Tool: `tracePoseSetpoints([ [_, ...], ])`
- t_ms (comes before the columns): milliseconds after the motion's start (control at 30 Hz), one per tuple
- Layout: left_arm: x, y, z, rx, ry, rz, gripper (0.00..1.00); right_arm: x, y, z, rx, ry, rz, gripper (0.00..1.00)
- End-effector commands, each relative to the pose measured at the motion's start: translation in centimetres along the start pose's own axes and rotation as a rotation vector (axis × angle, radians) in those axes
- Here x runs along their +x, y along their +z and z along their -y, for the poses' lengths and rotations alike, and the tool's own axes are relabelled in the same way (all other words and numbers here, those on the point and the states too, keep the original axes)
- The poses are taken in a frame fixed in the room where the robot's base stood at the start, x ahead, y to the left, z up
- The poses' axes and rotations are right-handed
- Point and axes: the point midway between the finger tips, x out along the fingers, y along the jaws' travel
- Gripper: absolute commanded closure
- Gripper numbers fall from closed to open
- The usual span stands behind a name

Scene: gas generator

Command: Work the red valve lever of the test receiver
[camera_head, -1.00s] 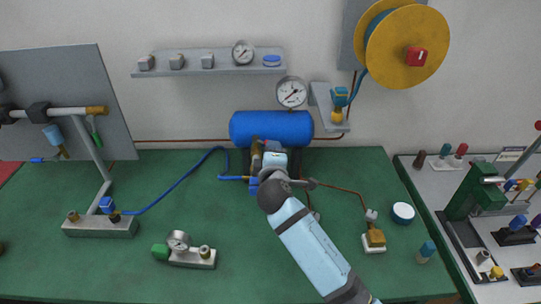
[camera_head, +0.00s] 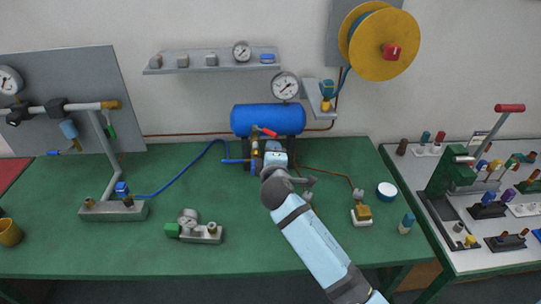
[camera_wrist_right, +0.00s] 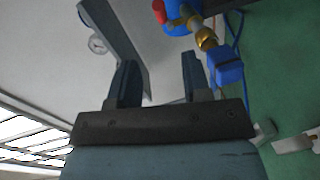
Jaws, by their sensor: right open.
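The test receiver is a blue horizontal tank (camera_head: 285,119) at the back of the green bench. Its red valve lever (camera_head: 264,131) sits on brass fittings (camera_head: 255,146) in front of the tank, slanting down to the right. In the wrist view, a red piece (camera_wrist_right: 159,11) shows at the top, beside brass fittings (camera_wrist_right: 207,40) and a blue block (camera_wrist_right: 229,67). My right gripper (camera_head: 274,150) is just in front and right of the fittings, apart from the lever. Its two fingers (camera_wrist_right: 160,78) are open with nothing between them. My left gripper is out of view.
A blue hose (camera_head: 190,170) runs left from the valve to a stand (camera_head: 115,210). A pressure gauge (camera_head: 285,85) stands above the tank. A small gauge block (camera_head: 200,232) lies front left, and a brass fitting (camera_head: 362,212) lies right.

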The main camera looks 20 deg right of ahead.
Motion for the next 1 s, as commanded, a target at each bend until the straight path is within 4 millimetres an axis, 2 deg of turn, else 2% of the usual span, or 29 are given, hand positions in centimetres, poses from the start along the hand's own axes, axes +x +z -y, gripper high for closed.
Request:
tracePoseSetpoints([
  [433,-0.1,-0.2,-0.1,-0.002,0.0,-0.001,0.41,0.1,0.1,-0.1,0.0,0.0,-0.001,0.56],
  [467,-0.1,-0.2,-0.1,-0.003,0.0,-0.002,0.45,0.1,0.1,-0.1,0.0,0.0,-0.001,0.56],
  [567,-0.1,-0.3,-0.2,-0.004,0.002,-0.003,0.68,-0.2,0.3,0.8,0.014,-0.016,-0.009,0.56],
  [667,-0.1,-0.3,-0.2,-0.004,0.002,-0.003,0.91,-1.6,0.9,3.9,0.076,-0.075,-0.042,0.56],
  [700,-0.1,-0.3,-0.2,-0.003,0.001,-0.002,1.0,-2.6,1.3,5.9,0.119,-0.114,-0.06,0.56],
  [767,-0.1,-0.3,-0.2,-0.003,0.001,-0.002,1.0,-4.8,2.1,9.4,0.204,-0.187,-0.092,0.56],
  [800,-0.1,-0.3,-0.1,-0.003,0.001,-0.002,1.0,-6.5,2.7,11.8,0.274,-0.243,-0.111,0.56],
  [900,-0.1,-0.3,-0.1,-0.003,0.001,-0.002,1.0,-11.4,4.3,17.2,0.465,-0.379,-0.144,0.56],
  [1000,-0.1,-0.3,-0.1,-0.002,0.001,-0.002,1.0,-16.0,5.7,21.1,0.644,-0.492,-0.149,0.56],
])
